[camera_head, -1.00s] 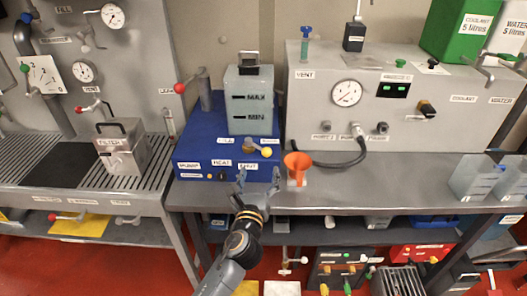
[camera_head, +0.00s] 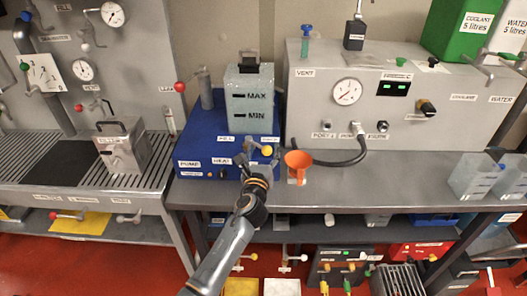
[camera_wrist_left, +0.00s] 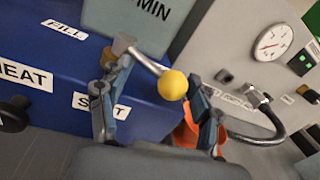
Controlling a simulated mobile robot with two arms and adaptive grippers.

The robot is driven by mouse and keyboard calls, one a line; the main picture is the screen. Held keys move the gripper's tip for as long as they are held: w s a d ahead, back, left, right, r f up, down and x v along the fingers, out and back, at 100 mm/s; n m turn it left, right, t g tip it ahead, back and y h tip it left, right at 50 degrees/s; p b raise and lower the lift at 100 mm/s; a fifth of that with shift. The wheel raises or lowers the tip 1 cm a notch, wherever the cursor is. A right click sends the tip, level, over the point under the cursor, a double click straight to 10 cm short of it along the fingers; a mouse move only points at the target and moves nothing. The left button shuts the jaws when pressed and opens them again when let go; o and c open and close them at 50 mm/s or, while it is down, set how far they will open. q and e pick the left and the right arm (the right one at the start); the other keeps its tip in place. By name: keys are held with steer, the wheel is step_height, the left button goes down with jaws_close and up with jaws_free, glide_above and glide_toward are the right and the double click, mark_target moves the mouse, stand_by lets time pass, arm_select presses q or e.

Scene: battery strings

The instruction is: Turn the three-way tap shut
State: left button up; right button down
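The three-way tap (camera_wrist_left: 122,44) is on the front of the blue box (camera_head: 200,130), below the MAX/MIN tank. Its metal lever ends in a yellow ball (camera_wrist_left: 173,85) and points to the right; the ball also shows in the head view (camera_head: 267,150). FILL (camera_wrist_left: 64,29) and SHUT (camera_wrist_left: 101,105) labels sit left of the tap in the wrist view. My left gripper (camera_head: 259,158) is at the tap with its fingers apart. In the wrist view the open fingers (camera_wrist_left: 155,98) stand either side of the lever and ball. My right gripper is not in view.
The translucent tank (camera_head: 250,98) rises behind the tap. The bench (camera_head: 400,180) to the right is mostly clear.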

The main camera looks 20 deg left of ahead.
arm_select(q)
steer(key=shift+s+r, duration=0.15)
jaws_close()
steer(key=shift+d+r, duration=0.1)
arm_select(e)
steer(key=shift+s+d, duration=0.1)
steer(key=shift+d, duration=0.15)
